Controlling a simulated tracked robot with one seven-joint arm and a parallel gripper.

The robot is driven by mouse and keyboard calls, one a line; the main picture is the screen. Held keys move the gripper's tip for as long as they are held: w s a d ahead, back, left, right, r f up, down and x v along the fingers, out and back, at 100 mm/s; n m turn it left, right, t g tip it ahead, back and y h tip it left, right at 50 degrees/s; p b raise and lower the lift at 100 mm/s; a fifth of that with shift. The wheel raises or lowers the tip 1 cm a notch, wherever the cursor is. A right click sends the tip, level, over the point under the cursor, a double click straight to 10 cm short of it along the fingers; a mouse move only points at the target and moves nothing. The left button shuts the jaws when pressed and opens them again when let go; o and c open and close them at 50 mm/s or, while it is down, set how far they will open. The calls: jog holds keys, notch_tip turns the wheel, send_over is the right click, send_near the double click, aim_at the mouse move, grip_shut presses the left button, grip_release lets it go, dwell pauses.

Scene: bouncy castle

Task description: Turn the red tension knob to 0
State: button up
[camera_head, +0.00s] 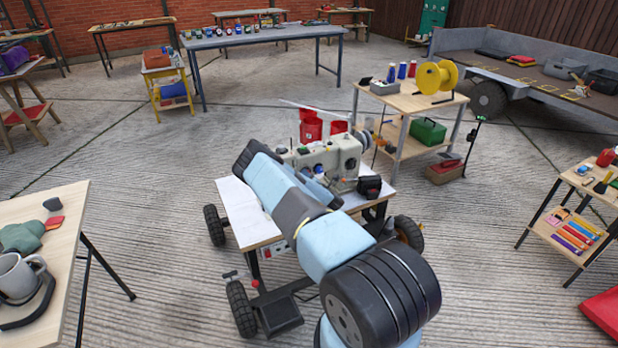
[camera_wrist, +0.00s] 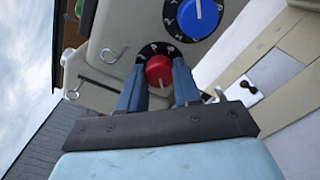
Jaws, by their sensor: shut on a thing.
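The red tension knob (camera_wrist: 159,71) sits on the front of the beige sewing machine, on a black dial with pale marks. In the wrist view my gripper (camera_wrist: 159,80) has one blue finger on each side of the knob and is shut on it. The pointer setting is too small to read. A larger blue knob (camera_wrist: 198,17) on a black numbered dial is just above and to the right. In the head view the sewing machine (camera_head: 340,152) stands on a wheeled table; my arm covers part of it, and the red knob and fingertips are hidden there.
The wheeled table (camera_head: 240,208) carries a white sheet at its left. Metal thread hooks (camera_wrist: 112,55) stick out left of the knob in the wrist view. A shelf table with a yellow spool (camera_head: 436,77) stands behind to the right. Open concrete floor lies around.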

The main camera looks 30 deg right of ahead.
jog(key=shift+s+f+n, duration=0.1)
jog(key=shift+f+n, duration=0.15)
jog(key=shift+n, duration=0.35)
jog(key=o, duration=1.1)
jog(key=shift+r, duration=0.15)
jog(key=shift+c, duration=0.2)
jog(key=s, duration=1.3)
jog(key=shift+s+a, duration=0.25)
jog(key=shift+s, duration=0.05)
